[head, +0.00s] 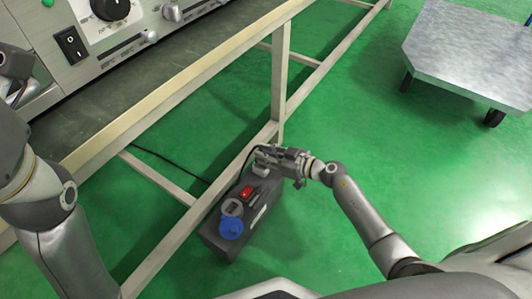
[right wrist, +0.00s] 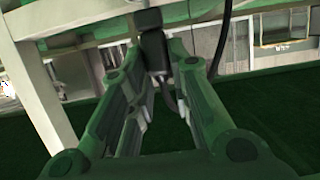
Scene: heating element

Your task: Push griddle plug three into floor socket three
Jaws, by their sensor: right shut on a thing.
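The floor socket box (head: 218,240) is a dark grey block on the green floor, beside the bench's lower rail. My right gripper (head: 266,157) is at the far end of the box. It is shut on a black plug, seen between the fingertips in the right wrist view (right wrist: 154,48). In the head view the gripper largely hides the plug, and I cannot tell whether it touches a socket. Part of my left gripper (head: 14,75) shows at the left edge; its fingers are unclear.
The griddle front (head: 100,45), with a knob and switch, stands on the bench. The bench's pale frame (head: 279,75) has a leg close behind my right gripper. A black cable (head: 165,160) runs under the bench. A metal cart (head: 470,60) stands at upper right. Floor between is clear.

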